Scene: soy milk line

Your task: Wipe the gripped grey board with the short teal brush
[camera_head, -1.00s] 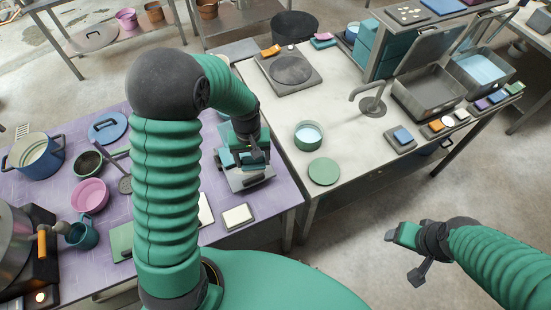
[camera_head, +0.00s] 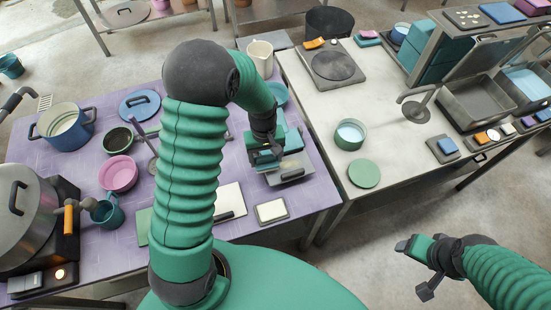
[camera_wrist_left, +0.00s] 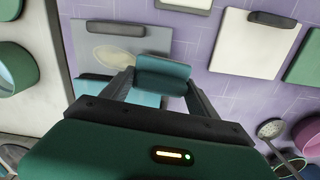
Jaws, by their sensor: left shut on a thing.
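My left gripper (camera_head: 264,150) is shut on the short teal brush (camera_wrist_left: 163,75), whose block lies between the fingertips in the left wrist view. The grey board (camera_head: 296,168) lies on the purple table, under and to the right of this gripper. In the left wrist view the grey board (camera_wrist_left: 88,63) shows a dark handle at its far edge and a pale oval smear on its face. The brush overlaps the board there; I cannot tell whether they touch. Another teal surface partly shows below the brush. My right gripper (camera_head: 420,265) hangs at the lower right, away from the tables.
The purple table (camera_head: 243,190) also bears a white board (camera_head: 228,199), a small white-topped tray (camera_head: 271,211), a pink bowl (camera_head: 118,173) and a blue pot (camera_head: 65,127). The pale table (camera_head: 325,120) at right bears a green bowl (camera_head: 350,134) and a green disc (camera_head: 364,173).

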